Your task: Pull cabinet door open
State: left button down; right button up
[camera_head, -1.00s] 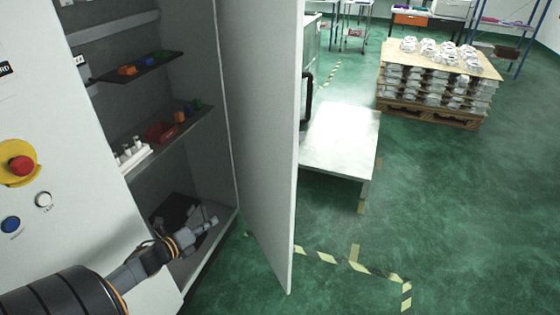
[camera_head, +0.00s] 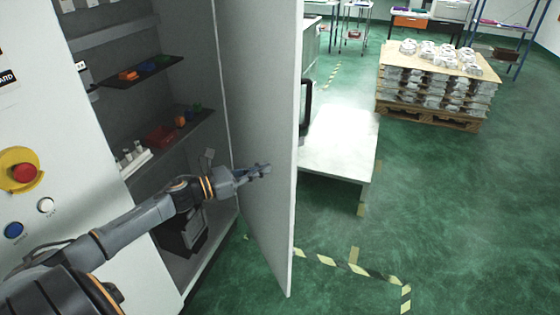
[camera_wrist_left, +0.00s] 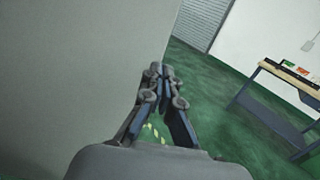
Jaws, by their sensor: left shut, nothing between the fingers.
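The cabinet door (camera_head: 265,120) is a tall pale grey panel standing wide open, its inner face towards the cabinet. Its black handle (camera_head: 306,103) shows past the door's free edge, on the outer side. In the left wrist view the door (camera_wrist_left: 70,70) fills the left half as a plain grey surface. My left gripper (camera_head: 266,170) is in front of the door's inner face, shut and empty; whether it touches the door I cannot tell. In the left wrist view its fingertips (camera_wrist_left: 156,70) come together near the door's edge. My right gripper is not in view.
The open cabinet holds shelves (camera_head: 165,138) with coloured bins and white bottles. A red emergency button (camera_head: 24,172) is on the panel at left. Beyond the door stand a metal table (camera_head: 340,140) and a pallet of castings (camera_head: 430,85). Green floor at right is clear.

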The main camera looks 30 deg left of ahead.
aim_at(290, 161)
pick_arm(q)
jog(key=p+x, duration=0.1)
jog(key=x, duration=0.3)
jog(key=shift+w+d+r+p, duration=0.15)
jog(key=shift+w+p, duration=0.2)
jog(key=shift+p, duration=0.05)
jog(key=shift+w+d, duration=0.3)
jog(key=shift+w, duration=0.1)
jog(key=shift+f, duration=0.2)
